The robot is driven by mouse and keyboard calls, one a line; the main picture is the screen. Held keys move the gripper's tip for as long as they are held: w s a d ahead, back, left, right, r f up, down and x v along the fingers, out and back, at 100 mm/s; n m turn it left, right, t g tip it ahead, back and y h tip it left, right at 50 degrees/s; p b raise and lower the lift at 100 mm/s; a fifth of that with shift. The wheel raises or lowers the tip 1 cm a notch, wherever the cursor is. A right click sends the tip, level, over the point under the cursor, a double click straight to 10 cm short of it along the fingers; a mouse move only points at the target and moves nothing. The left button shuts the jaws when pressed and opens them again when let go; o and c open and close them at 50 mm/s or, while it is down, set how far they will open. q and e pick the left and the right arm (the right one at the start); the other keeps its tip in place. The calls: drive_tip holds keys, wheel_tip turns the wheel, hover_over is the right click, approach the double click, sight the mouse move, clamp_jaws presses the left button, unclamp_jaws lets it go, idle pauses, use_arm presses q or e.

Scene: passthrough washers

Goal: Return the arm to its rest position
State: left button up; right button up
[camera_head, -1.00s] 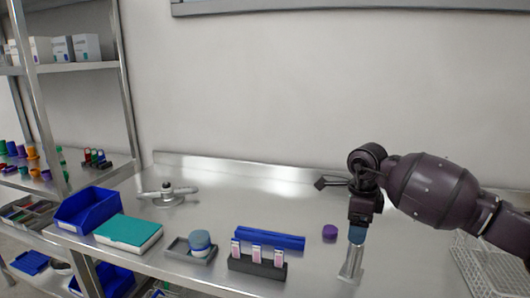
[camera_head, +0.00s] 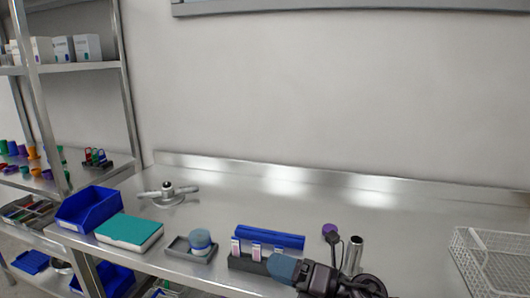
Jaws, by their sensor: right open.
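My right arm (camera_head: 345,287) is low at the bottom edge of the picture, right of the middle, and is partly cut off by it. My right gripper (camera_head: 283,267) points left, with its blue-grey end in front of the right part of the dark rack. It is open, and I see nothing held in it. Its finger gap is hard to make out. My left arm and gripper do not show.
A steel cylinder (camera_head: 353,252) stands just behind my right arm, near a purple cap (camera_head: 329,229). A dark rack (camera_head: 242,262) with pink-and-white pieces, a blue bar (camera_head: 268,238) and a white wire basket (camera_head: 487,268) share the steel bench. The back is clear.

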drive_tip(key=s+d+f+m+t+h, duration=0.25)
drive_tip(key=d+m+h, duration=0.35)
drive_tip(key=m, duration=0.4)
drive_tip(key=s+d+f+m+t+h, duration=0.2)
drive_tip(key=d+f+m+t+h, duration=0.2)
drive_tip(key=d+m+h, duration=0.4)
drive_tip(key=s+d+f+m+t+h, duration=0.25)
drive_tip(key=d+m+h, duration=0.2)
drive_tip(key=m, duration=0.65)
drive_tip(key=s+d+f+m+g, duration=0.2)
drive_tip(key=s+f+m+g, duration=0.15)
drive_tip(key=s, duration=0.45)
drive_tip(key=s+d+f+m+g, duration=0.25)
drive_tip(key=s+f+g, duration=0.2)
drive_tip(key=s, duration=0.45)
drive_tip(key=s+d+f+m+g, duration=0.25)
drive_tip(key=s+f+g, duration=0.2)
drive_tip(key=s, duration=0.35)
drive_tip(key=w+a+f+t, duration=0.1)
drive_tip(key=w+f+t, duration=0.5)
drive_tip(key=w+t, duration=0.2)
drive_tip(key=shift+f, duration=0.35)
